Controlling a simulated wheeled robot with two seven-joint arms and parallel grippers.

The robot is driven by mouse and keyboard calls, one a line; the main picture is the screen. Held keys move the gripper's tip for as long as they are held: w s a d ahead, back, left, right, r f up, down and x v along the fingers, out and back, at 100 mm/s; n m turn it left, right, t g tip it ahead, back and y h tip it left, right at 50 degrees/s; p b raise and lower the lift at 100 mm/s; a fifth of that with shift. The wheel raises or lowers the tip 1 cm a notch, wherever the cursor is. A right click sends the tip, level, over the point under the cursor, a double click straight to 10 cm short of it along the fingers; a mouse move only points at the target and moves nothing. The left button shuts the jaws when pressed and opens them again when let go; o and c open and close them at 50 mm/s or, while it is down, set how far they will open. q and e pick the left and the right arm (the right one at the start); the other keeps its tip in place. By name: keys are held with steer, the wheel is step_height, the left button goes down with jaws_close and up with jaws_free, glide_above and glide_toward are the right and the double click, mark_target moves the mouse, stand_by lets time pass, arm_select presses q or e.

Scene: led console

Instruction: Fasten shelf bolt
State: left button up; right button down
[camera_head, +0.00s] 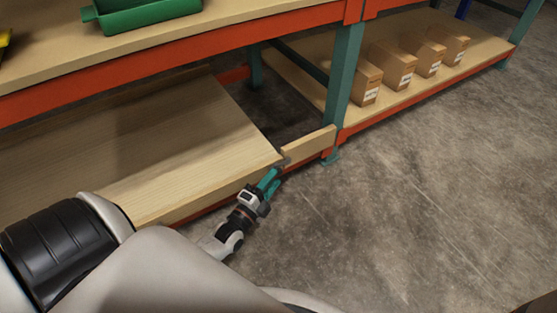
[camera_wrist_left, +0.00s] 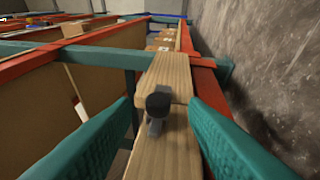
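The shelf bolt (camera_wrist_left: 158,103) has a dark round head above a grey metal part. It sits on the edge of a pale wooden shelf board (camera_wrist_left: 165,150), by the seam with a second wooden piece (camera_wrist_left: 168,75). My left gripper (camera_wrist_left: 160,108) has its teal fingers apart on either side of the bolt, with gaps to both. In the head view my left gripper (camera_head: 269,179) is at the front right corner of the lower shelf board (camera_head: 190,150). A small dark part, probably the bolt, shows just beyond its fingertips. My right gripper is not in view.
A teal upright (camera_head: 343,75) and a short wooden piece (camera_head: 308,144) stand just beyond the gripper. An upper shelf with an orange beam (camera_head: 170,58) holds a green tray (camera_head: 140,12). Several cardboard boxes (camera_head: 368,82) line the right shelf. The concrete floor (camera_head: 430,190) is clear.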

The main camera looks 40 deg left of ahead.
arm_select(q)
steer(key=s+f+p, duration=0.1)
steer(key=s+p, duration=0.1)
steer(key=s, duration=0.5)
steer(key=shift+s, duration=0.25)
